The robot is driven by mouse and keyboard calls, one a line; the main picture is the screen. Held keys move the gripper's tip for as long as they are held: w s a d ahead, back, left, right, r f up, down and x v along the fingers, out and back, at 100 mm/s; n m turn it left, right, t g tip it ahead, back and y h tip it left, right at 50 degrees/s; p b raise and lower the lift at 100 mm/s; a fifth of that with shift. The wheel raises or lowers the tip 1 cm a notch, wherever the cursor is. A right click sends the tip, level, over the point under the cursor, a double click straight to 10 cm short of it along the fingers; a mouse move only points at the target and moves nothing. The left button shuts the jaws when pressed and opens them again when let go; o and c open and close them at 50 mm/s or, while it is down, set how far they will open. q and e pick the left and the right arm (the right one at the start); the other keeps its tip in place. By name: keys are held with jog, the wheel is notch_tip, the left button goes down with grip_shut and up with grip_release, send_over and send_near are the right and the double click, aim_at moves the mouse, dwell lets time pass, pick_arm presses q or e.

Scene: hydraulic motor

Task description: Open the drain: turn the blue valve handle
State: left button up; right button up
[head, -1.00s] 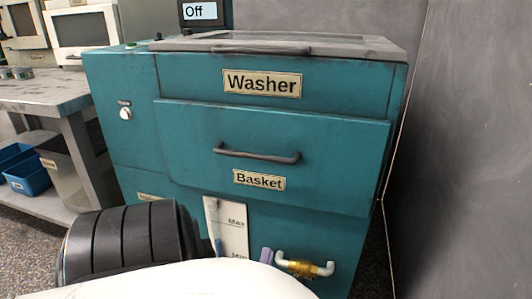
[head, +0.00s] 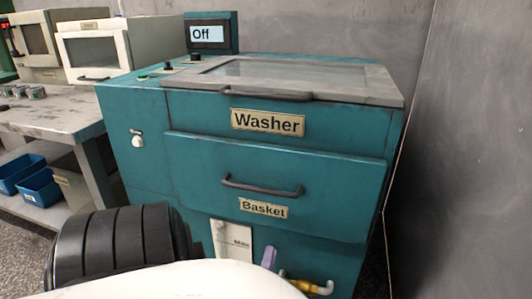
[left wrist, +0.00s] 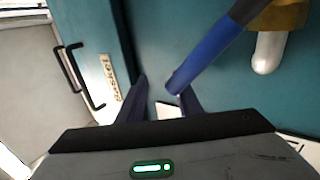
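The blue valve handle (left wrist: 208,58) shows in the left wrist view, running from the brass valve (left wrist: 280,14) at upper right down to its free end by my left gripper (left wrist: 158,82). That gripper's two dark fingers are apart, and the handle's end overlaps the right finger; I cannot tell whether they touch. In the head view the brass valve (head: 302,285) is low on the washer's front. One purple finger of my left gripper (head: 268,258) rises beside it. My pale arm hides the rest of the gripper and most of the handle. My right gripper is not in view.
The teal washer (head: 150,170) fills the middle, its basket drawer (head: 340,200) shut above the valve. A pale level gauge plate (head: 238,238) is left of the valve. A grey wall (head: 475,150) stands close on the right. A bench (head: 60,115) with blue bins (head: 40,188) is at left.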

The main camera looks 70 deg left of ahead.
pick_arm(q)
jog(key=shift+r, duration=0.25)
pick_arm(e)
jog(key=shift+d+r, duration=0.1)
